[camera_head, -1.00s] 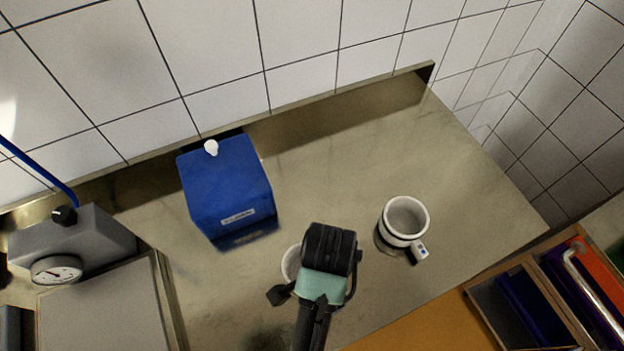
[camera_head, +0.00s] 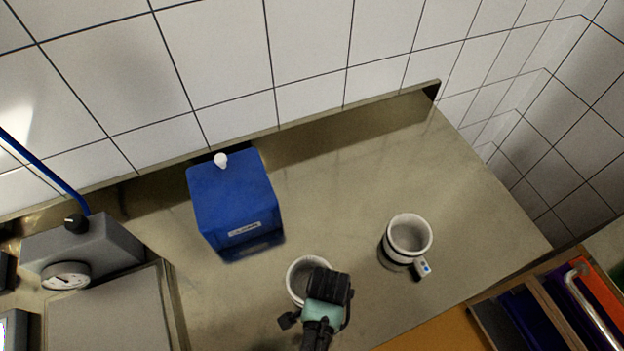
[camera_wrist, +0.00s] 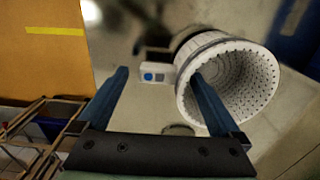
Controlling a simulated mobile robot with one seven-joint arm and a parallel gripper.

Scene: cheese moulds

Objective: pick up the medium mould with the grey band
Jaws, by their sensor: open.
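A white mould (camera_head: 299,269) stands left of centre on the steel worktop, partly hidden behind my gripper (camera_head: 318,300). Another white mould (camera_head: 409,235), with a dark band and a blue-dotted tag, stands to the right.
A blue box (camera_head: 232,200) with a white knob stands at the back left. A grey device with a dial (camera_head: 85,248) is at the far left. An orange board (camera_head: 435,333) and a divided tray (camera_head: 540,300) lie at lower right. The worktop's back right is clear.

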